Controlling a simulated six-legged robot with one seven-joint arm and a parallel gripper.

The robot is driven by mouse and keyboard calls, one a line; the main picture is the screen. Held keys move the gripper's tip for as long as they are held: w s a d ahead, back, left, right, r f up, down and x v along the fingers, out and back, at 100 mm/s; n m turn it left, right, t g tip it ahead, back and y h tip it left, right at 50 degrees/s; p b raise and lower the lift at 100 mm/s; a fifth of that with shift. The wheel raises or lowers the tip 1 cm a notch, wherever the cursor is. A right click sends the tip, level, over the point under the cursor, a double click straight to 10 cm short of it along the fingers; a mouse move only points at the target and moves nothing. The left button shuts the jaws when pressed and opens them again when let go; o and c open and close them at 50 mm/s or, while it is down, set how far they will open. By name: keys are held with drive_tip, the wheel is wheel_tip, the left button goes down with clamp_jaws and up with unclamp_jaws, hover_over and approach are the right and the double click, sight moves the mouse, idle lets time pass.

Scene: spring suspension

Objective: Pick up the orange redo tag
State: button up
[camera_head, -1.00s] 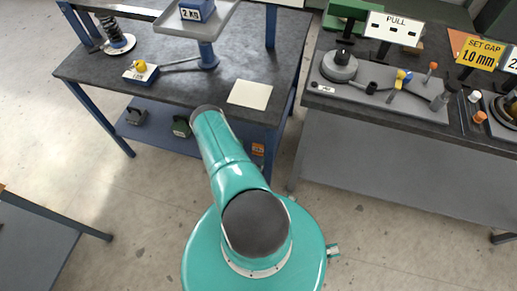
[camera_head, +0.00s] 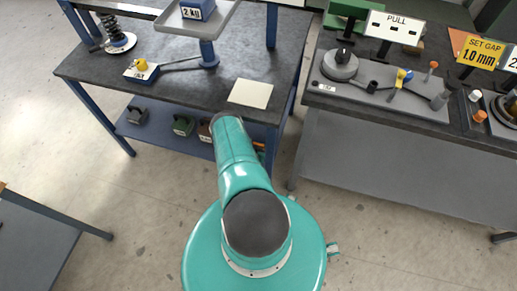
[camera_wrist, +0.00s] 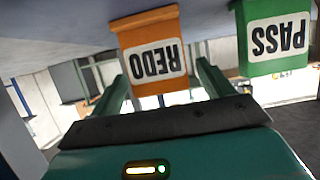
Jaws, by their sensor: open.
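The orange redo tag (camera_wrist: 152,50) shows upside down in the wrist view, with black REDO letters on a white panel. My gripper (camera_wrist: 162,74) is open, with one teal finger on each side of the tag's lower part in the picture. No finger clearly touches it, and the depth between them is hard to judge. In the head view an orange piece (camera_head: 259,146) on the lower shelf is mostly hidden by my arm; I cannot tell for sure that it is the tag. My gripper is hidden in that view.
A green PASS tag (camera_wrist: 275,38) stands close to the right of the orange one in the wrist view. The dark tabletop (camera_head: 185,85) overhangs the blue lower shelf (camera_head: 160,135). A green block (camera_head: 182,125) and a dark block (camera_head: 136,115) sit on that shelf.

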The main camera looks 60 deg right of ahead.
drive_tip(key=c, duration=1.1)
drive_tip(key=shift+o, duration=0.2)
